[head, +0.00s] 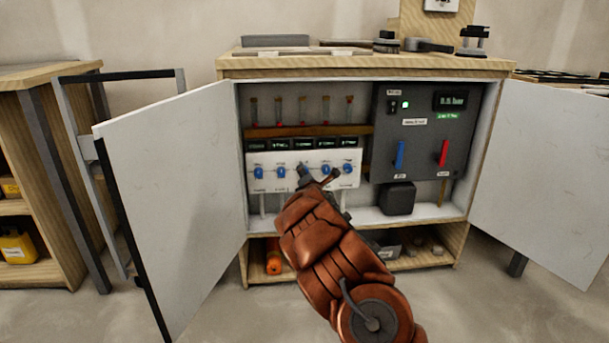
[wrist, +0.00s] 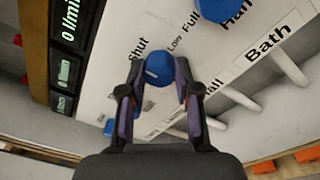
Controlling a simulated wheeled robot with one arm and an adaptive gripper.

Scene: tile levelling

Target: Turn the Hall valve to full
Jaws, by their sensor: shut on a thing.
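My gripper (wrist: 160,85) is shut on a blue valve knob (wrist: 158,68), with one dark finger on each side of it. A label (wrist: 212,88) ending in "all" is partly covered by a finger.
Small displays (head: 301,143) line the panel's top edge. A dark control box (head: 421,139) with a blue and a red lever is at the right. The open cabinet doors (head: 175,190) and (head: 545,175) flank the workspace. White pipes (wrist: 290,68) run below the panel.

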